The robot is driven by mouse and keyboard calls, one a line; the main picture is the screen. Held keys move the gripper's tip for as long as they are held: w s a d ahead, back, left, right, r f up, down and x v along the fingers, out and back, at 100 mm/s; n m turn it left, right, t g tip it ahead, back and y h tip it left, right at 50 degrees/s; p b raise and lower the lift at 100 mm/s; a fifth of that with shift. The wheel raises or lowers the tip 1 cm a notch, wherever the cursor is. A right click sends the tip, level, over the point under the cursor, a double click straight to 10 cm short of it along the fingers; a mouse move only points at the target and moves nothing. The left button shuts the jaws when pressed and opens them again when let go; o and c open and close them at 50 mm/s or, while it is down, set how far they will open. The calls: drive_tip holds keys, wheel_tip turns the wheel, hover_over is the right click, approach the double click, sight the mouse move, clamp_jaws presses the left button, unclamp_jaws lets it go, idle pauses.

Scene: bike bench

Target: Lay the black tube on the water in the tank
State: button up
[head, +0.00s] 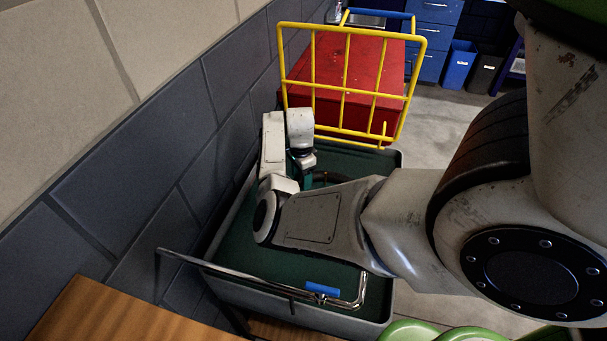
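The tank (398,158) is a grey tub with dark green water (235,262), standing along the wall. My arm reaches over it from the right. My gripper (305,180) points down over the tank's far half, and its fingers are mostly hidden by my own arm links. A dark curved piece, apparently the black tube (330,177), shows just right of the gripper, low over the water. Most of it is hidden behind my arm. I cannot tell whether the fingers hold it or whether it touches the water.
A yellow wire rack (343,88) stands at the tank's far end, before a red box (362,75). A wooden surface (110,315) lies at lower left. Blue drawers (433,40) and bins (459,64) stand behind.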

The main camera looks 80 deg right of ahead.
drive_tip(key=shift+o, duration=1.2)
drive_tip(key=shift+r, duration=0.1)
wheel_tip(320, 180, up, 11)
drive_tip(key=shift+b, duration=0.3)
drive_tip(key=shift+d, duration=0.1)
